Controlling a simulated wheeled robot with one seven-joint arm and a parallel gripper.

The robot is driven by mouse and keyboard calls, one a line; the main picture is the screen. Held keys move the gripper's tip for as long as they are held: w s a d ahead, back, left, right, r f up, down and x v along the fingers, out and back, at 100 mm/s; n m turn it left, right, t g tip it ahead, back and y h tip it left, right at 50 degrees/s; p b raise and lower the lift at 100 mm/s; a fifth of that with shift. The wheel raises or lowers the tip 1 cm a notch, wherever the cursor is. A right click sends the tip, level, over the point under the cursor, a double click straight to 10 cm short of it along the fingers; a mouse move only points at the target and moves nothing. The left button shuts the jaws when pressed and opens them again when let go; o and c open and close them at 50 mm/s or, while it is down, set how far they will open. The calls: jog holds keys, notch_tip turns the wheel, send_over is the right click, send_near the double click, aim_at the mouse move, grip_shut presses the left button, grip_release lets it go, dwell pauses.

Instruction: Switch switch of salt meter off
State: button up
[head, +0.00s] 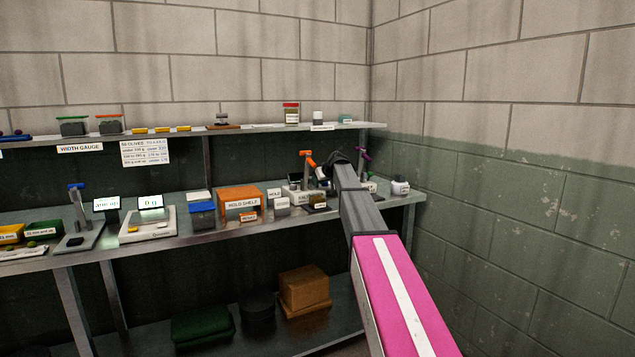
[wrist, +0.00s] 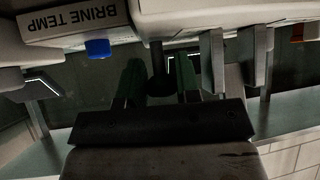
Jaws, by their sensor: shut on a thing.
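The salt meter (head: 301,196) is a pale box on the bench in the head view, with a partly readable label. An orange-topped stand (head: 307,160) rises at it. My gripper (head: 328,174) is at its right side, dark and partly hidden by my arm. In the wrist view, my gripper (wrist: 160,82) has its two dark green fingers on either side of a dark rounded piece (wrist: 160,85), gripping it. This piece hangs below a pale housing (wrist: 190,18). I cannot tell whether it is the meter's switch, nor read its position.
A BRINE TEMP label (wrist: 72,22) and a blue knob (wrist: 97,48) are left of the fingers. A purple-topped stand (head: 364,155) and a small white device (head: 399,186) are right of my arm. An orange hold shelf (head: 239,200) stands left. The upper shelf (head: 262,129) runs above.

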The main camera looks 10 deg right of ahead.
jog(key=shift+s+d+f+t+y, duration=0.1)
jog(key=shift+s+t+y, duration=0.15)
jog(key=shift+t, duration=0.3)
jog(key=shift+s+f+t+y, duration=0.15)
jog(key=shift+t+y, duration=0.1)
jog(key=shift+t, duration=0.3)
jog(key=shift+r, duration=0.1)
jog(key=o, duration=0.8)
jog(key=shift+s, duration=0.1)
jog(key=v, duration=1)
jog(key=shift+s, duration=0.3)
jog(key=shift+d, duration=0.2)
